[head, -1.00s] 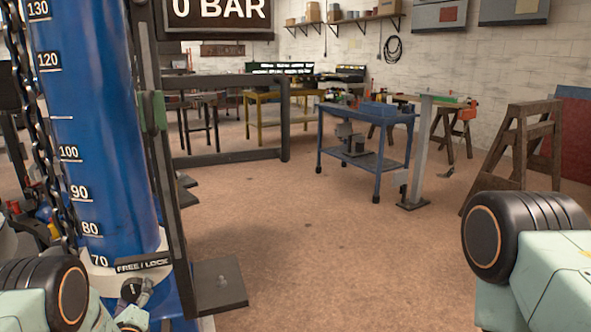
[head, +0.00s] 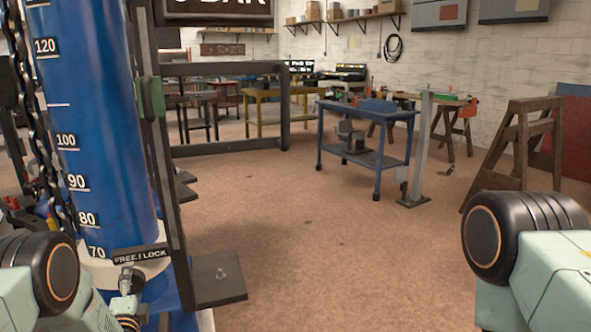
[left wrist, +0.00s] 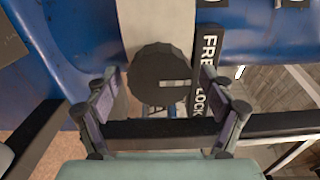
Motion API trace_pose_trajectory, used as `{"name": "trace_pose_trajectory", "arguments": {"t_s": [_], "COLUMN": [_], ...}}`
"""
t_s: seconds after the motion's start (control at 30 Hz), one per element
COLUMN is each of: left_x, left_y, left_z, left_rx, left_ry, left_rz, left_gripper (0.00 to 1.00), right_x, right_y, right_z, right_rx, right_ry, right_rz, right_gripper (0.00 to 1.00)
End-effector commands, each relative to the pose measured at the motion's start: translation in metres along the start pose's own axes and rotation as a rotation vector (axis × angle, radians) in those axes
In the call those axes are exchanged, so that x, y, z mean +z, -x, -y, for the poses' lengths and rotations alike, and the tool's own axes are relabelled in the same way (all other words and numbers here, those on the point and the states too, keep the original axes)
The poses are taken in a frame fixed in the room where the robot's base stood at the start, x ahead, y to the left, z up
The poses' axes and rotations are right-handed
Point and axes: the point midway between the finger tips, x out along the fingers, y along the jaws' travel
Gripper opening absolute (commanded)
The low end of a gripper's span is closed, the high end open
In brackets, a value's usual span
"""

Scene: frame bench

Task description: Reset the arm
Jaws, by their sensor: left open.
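A tall blue cylinder (head: 95,130) with a white number scale stands at the left in the head view. A black FREE | LOCK label (head: 142,255) is at its foot, and the label (left wrist: 205,75) stands sideways in the left wrist view. My left gripper (head: 127,275) is just below the label. In the left wrist view its open fingers (left wrist: 160,100) stand on either side of a dark round knob (left wrist: 160,65) with a pale mark. I cannot tell whether they touch the knob. My right gripper is out of view.
A dark upright post and foot plate (head: 218,280) stand right of the cylinder. A chain (head: 35,150) hangs at its left. A blue cart (head: 368,152), a grey post (head: 420,150) and a wooden trestle (head: 512,150) stand farther back. The middle floor is clear.

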Motion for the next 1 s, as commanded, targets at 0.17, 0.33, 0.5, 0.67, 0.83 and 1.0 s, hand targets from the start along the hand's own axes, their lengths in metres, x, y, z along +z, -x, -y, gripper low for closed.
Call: {"name": "trace_pose_trajectory", "arguments": {"t_s": [0.17, 0.33, 0.5, 0.67, 0.83, 1.0], "left_x": [0.000, 0.000, 0.000, 0.000, -0.003, -0.016], "left_y": [0.000, 0.000, 0.000, 0.000, 0.000, 0.002], "left_z": [-0.001, 0.000, 0.001, 0.001, 0.001, 0.003], "left_rx": [0.000, 0.000, 0.000, 0.000, 0.002, 0.014], "left_ry": [0.126, 0.195, 0.215, 0.214, 0.216, 0.235], "left_rz": [0.000, 0.000, 0.000, 0.000, -0.005, -0.029], "left_gripper": [0.82, 0.82, 0.82, 0.82, 0.82, 0.82], "right_x": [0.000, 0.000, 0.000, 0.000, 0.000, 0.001], "right_y": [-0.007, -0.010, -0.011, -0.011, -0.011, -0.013], "right_z": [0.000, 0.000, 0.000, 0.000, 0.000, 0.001], "right_rx": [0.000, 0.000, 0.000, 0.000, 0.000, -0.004], "right_ry": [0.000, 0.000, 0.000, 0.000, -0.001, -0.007], "right_rz": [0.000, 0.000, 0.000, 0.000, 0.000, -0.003], "right_gripper": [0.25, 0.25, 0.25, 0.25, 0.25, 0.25]}}
